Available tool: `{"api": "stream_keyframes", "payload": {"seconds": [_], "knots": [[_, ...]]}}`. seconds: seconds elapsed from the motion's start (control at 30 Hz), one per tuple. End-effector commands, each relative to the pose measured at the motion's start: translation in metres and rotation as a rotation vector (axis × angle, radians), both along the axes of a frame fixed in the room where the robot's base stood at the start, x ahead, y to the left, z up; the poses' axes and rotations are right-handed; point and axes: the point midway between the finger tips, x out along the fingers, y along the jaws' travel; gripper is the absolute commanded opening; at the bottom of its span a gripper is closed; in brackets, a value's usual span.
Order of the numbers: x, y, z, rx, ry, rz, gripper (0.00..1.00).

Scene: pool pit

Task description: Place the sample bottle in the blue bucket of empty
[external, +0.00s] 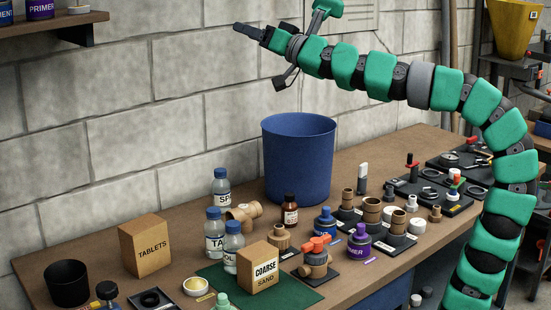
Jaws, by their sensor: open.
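The blue bucket (298,165) stands upright at the back of the bench, and its floor is hidden. Clear blue-capped bottles stand left of it: one labelled "SP" (221,188) at the back, one labelled "TA" (214,236) in front, and one partly labelled "OL" (233,253) nearest the camera. Their labels are partly hidden or turned away, and I cannot tell which is the sample bottle. My gripper (260,56) is open and empty, high above the bench, up and left of the bucket in the picture, its fingers spread apart.
A tablets box (145,245), a coarse sand box (258,268) on a green mat (303,297), and a brown bottle (290,210) stand near the bottles. Pipe fittings (371,212) crowd the right. A black cup (67,284) is at left. A block wall (130,120) runs behind.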

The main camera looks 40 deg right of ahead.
Motion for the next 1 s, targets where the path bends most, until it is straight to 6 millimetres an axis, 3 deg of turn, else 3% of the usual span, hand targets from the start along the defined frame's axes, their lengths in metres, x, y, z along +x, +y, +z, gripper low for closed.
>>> {"api": "stream_keyframes", "payload": {"seconds": [0.07, 0.17, 0.4, 0.5, 0.53, 1.0], "knots": [[-0.014, -0.021, 0.009, -0.093, 0.015, -0.017, 0.54], [-0.028, -0.044, 0.006, -0.214, 0.076, -0.052, 0.54], [-0.061, -0.112, -0.019, -0.414, 0.288, -0.223, 0.54], [-0.071, -0.131, -0.025, -0.449, 0.348, -0.281, 0.54], [-0.073, -0.135, -0.027, -0.455, 0.36, -0.291, 0.59], [-0.076, -0.142, -0.031, -0.465, 0.386, -0.311, 0.59]]}}
